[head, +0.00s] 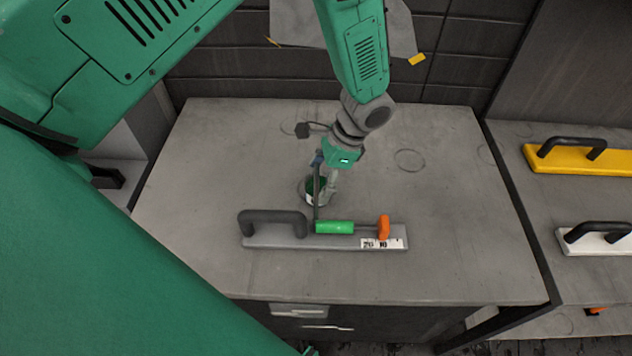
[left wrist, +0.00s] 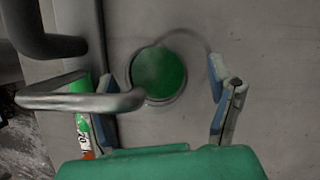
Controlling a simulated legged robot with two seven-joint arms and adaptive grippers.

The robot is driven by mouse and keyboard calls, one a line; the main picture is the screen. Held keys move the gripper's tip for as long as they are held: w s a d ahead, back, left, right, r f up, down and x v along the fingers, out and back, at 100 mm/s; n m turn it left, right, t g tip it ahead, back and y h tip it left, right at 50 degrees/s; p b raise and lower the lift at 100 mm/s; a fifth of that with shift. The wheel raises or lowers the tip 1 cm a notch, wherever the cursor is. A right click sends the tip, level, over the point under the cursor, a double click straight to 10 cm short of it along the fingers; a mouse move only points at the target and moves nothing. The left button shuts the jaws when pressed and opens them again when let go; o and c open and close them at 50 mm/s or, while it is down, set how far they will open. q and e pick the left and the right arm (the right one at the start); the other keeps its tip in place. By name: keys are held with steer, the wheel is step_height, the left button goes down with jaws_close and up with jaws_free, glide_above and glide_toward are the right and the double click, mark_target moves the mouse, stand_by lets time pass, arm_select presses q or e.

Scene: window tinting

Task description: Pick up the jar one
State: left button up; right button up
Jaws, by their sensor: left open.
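The jar (head: 313,198) stands upright on the grey worktop, small and pale-sided with a green top. In the left wrist view its round green top (left wrist: 160,72) shows from above. My left gripper (head: 326,178) is open and points down over the jar, its blue-padded fingers spread. In the left wrist view the jar lies between and beyond the fingertips, nearer the left one. A grey bar (left wrist: 85,102) crosses the left finger and reaches the jar's edge in that view. Part of the jar is hidden by my gripper in the head view. My right gripper is not in view.
A grey float (head: 350,242) with a dark handle lies just in front of the jar, with a green-handled tool (head: 335,227) on it. A yellow float (head: 580,160) and a white float (head: 598,243) lie on the right-hand counter. The worktop (head: 450,200) right of the jar is clear.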

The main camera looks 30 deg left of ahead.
arm_select(q)
steer(key=shift+d+f, duration=0.3)
steer(key=shift+d, duration=0.1)
steer(key=shift+s+d+r, duration=0.1)
steer(key=shift+c, duration=0.8)
steer(key=shift+a, duration=0.35)
steer(key=c, duration=1.1)
steer(key=shift+a, duration=0.15)
